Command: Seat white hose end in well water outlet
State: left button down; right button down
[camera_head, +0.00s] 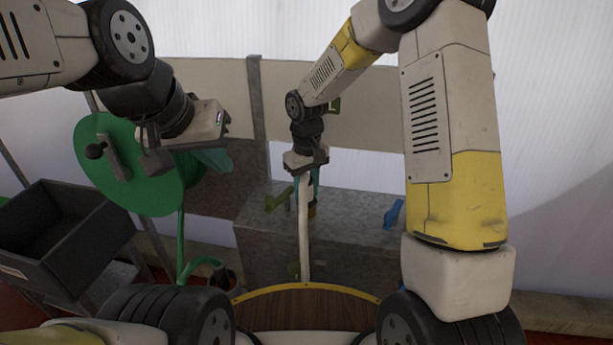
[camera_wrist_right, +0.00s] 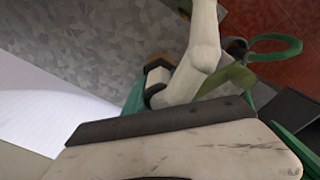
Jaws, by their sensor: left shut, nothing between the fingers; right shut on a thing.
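The white hose (camera_head: 304,225) hangs down from my right gripper (camera_head: 306,182), which is shut on it in front of the grey trough. In the right wrist view the white hose (camera_wrist_right: 201,55) bends in between the teal fingers, and its end is partly hidden by them. A brass-coloured fitting (camera_head: 312,210) shows just behind the hose, near a green lever (camera_head: 277,203). A blue lever (camera_head: 393,213) stands further right on the trough. I cannot tell which outlet is the well water one, or whether the hose end touches a fitting. My left gripper (camera_head: 218,160) is shut and empty beside the green reel.
The green reel (camera_head: 112,185) with a hanging green hose (camera_head: 181,240) stands at left. A dark bin (camera_head: 52,250) is at lower left. The grey trough (camera_head: 350,240) fills the middle, with a wooden round top (camera_head: 305,310) nearer me. Open wall lies at right.

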jog(key=shift+f, duration=0.1)
jog(key=c, duration=0.9)
grip_release()
jog(key=shift+c, duration=0.2)
notch_tip(320, 180, up, 8)
jog(key=shift+f, duration=0.25)
jog(key=s+d+r+m+t+y, duration=0.1)
jog(key=s+d+r+m+t, duration=0.2)
jog(key=s+d+r, duration=0.75)
jog(key=s+d+r+m+t, duration=0.1)
jog(key=s+d+r, duration=0.1)
jog(key=s, duration=0.3)
jog(key=s+d+r+m+t+y, duration=0.1)
jog(key=s+r+m+t, duration=0.1)
jog(key=s, duration=0.3)
jog(key=shift+s+d+r, duration=0.35)
jog(key=shift+r, duration=0.25)
